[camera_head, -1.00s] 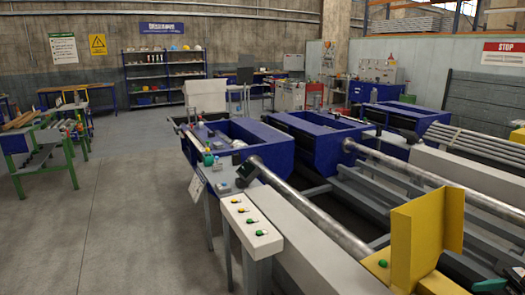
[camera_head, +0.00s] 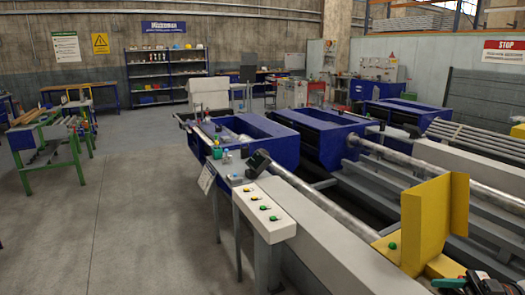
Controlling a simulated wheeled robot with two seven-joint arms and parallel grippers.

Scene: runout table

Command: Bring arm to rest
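Neither of my grippers nor my arms can be made out in the head view. The runout table runs from the middle to the lower right, with long grey beams (camera_head: 345,262) and steel bars alongside. One round steel bar (camera_head: 322,208) runs from a blue machine housing toward the yellow bracket. A bent yellow plate bracket (camera_head: 437,222) stands at the lower right, with a green button (camera_head: 392,246) beside it. A white control box (camera_head: 264,210) with several coloured buttons stands at the near left end. A dark and green object (camera_head: 462,284) is cut off by the bottom right edge.
Blue machine housings (camera_head: 268,135) stand behind the table. A green-legged rack (camera_head: 48,143) stands at the left. Shelves (camera_head: 168,75) line the back wall. Grey concrete floor (camera_head: 130,215) is clear at the left.

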